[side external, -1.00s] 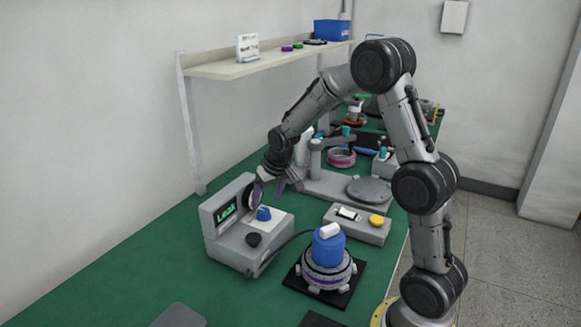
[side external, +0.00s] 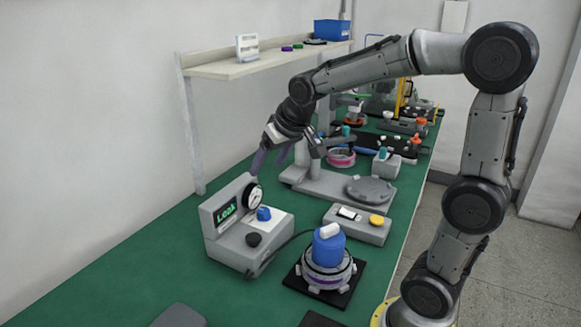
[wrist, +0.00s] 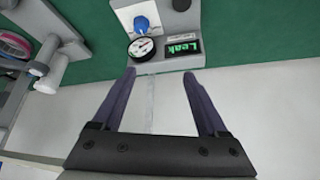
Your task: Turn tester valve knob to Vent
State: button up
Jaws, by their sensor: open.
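The grey tester (side external: 228,247) stands on the green bench, with a lit screen reading "Leak" (side external: 227,212) and a round dial gauge (side external: 254,197). Its blue valve knob (side external: 264,213) sits on a white plate, with a dark knob (side external: 254,240) in front of it. In the wrist view the blue knob (wrist: 141,24) shows beyond the fingertips, above the gauge (wrist: 142,48). My gripper (side external: 270,166) is open and empty, above and behind the tester, apart from the knob. Its two fingers (wrist: 160,72) are spread in the wrist view. The knob's pointer setting is too small to read.
A blue-capped motor assembly (side external: 328,262) stands on a black mat right of the tester, joined by a dark hose. A grey box with a yellow button (side external: 377,220) and a press stand (side external: 320,185) are behind. A shelf (side external: 265,62) hangs on the wall above.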

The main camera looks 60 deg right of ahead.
jog(key=s+a+r+n+t, duration=0.1)
jog(key=s+a+r, duration=0.2)
jog(key=s+a, duration=0.2)
jog(key=shift+s+a+r+y, duration=0.2)
jog(key=shift+s+y, duration=0.2)
jog(key=shift+s, duration=1.3)
jog(key=m+g+h, duration=0.2)
jog(key=m+g, duration=0.1)
jog(key=m, duration=0.1)
send_over(264, 211)
jog(key=s+a, duration=0.3)
jog(key=s, duration=0.2)
notch_tip(264, 211, down, 11)
jog(key=x, duration=1.3)
jog(key=shift+w+a+f, duration=0.15)
jog(key=shift+a+f, duration=0.1)
jog(key=shift+f, duration=0.2)
grip_shut()
